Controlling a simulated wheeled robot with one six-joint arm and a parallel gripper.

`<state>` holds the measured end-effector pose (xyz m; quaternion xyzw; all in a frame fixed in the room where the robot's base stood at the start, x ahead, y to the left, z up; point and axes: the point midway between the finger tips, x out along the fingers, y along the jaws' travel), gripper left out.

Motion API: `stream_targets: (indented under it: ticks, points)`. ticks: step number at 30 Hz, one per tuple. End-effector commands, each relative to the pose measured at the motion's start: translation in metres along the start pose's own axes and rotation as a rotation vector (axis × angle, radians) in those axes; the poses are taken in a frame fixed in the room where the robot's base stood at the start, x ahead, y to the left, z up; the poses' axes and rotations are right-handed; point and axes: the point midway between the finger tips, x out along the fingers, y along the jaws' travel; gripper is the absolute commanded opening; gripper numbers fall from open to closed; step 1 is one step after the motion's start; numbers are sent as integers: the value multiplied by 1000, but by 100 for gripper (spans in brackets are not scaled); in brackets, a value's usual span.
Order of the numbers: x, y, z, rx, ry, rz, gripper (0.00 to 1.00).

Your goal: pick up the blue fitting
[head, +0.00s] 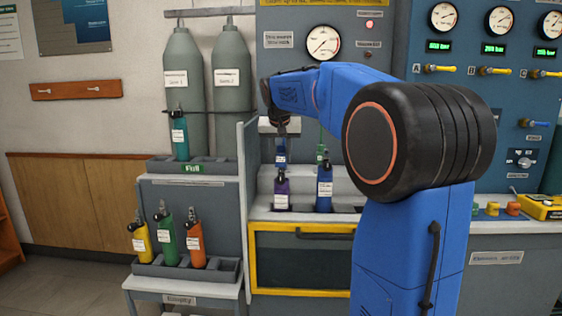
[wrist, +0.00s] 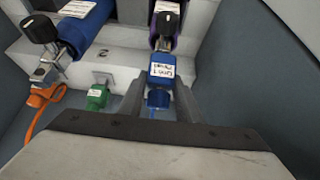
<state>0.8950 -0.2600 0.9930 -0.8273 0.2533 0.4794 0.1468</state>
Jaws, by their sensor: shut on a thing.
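The blue fitting (wrist: 162,72) has a white label and sits between the two fingers of my gripper (wrist: 158,97), which is shut on it. In the head view, my gripper (head: 281,137) points down with the blue fitting (head: 281,157) under it, directly above the purple bottle (head: 282,193). The purple bottle's black knob (wrist: 167,17) and metal valve show just beyond the fitting in the wrist view. I cannot tell whether the fitting touches that valve.
A green fitting (wrist: 97,97) is left of my fingers. A blue bottle (wrist: 86,28) stands beside the purple one, with an orange hose (wrist: 37,123) nearby. Bench side walls are close. A rack with yellow (head: 139,238), green (head: 166,242) and orange (head: 195,245) bottles stands left.

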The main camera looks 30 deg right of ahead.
Motion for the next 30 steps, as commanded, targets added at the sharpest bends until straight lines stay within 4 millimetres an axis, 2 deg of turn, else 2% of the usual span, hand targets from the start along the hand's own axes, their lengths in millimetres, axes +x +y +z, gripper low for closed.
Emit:
stream_targets:
  ticks: [8,21,30]
  points:
    - [-9,0,-6,1,3,-1,1]
    - [-73,0,-42,1,2,0,1]
    - [-87,0,-50,0,1,0,1]
